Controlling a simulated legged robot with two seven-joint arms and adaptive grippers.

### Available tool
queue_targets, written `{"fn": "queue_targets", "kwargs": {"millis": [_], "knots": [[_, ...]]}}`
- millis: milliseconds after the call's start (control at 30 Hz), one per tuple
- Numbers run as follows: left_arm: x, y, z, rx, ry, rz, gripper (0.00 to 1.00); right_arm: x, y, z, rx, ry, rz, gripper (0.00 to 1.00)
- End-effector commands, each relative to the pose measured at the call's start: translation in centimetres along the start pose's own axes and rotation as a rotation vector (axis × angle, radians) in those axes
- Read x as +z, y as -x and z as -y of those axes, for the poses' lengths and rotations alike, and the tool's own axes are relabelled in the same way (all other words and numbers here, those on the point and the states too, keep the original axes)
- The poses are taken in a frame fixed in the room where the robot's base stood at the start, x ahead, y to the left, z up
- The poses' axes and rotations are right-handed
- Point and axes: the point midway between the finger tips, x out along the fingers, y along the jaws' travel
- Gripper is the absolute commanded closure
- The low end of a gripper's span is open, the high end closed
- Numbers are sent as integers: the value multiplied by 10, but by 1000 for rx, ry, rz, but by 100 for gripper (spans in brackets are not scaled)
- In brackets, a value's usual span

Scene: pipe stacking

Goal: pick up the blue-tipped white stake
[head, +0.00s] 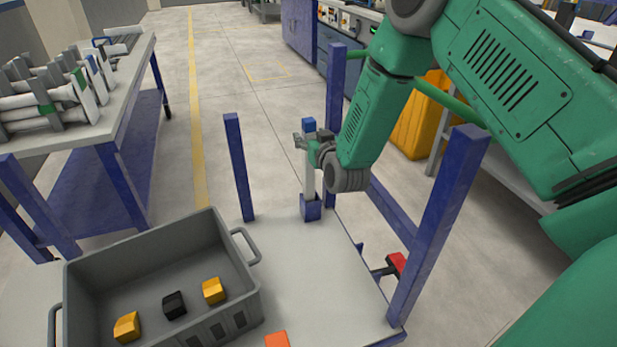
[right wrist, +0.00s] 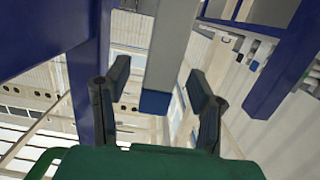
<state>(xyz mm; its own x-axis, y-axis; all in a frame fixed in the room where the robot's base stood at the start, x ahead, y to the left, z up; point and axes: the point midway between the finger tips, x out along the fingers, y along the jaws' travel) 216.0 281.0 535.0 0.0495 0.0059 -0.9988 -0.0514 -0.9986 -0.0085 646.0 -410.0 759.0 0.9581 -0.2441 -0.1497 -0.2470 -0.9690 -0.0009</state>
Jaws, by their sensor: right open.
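The blue-tipped white stake (head: 309,176) stands upright in a blue socket (head: 311,208) at the back of the grey-topped table in the head view. Its blue tip (head: 309,125) points up. My right gripper (head: 308,143) is at the stake's upper part, just below the tip. In the right wrist view the gripper (right wrist: 158,78) is open, with one finger on each side of the stake (right wrist: 169,45) and gaps showing. The blue tip (right wrist: 155,102) lies between the fingers there. My left gripper is out of view.
Blue posts (head: 239,165) (head: 440,230) rise from the table around the stake. A grey crate (head: 235,300) with yellow and black blocks sits at the front left. An orange block (head: 277,340) lies beside it. A side table (head: 120,115) at left holds several white pipes.

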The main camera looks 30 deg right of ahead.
Motion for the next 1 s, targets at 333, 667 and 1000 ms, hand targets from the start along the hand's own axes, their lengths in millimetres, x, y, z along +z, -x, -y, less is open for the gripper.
{"fn": "queue_targets", "kwargs": {"millis": [333,667,1000], "knots": [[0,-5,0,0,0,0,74,0,-17,0,0,0,1,50],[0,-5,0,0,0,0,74,-1,-18,0,0,0,-1,100],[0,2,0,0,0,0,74,-20,-15,0,0,0,-3,100]]}}
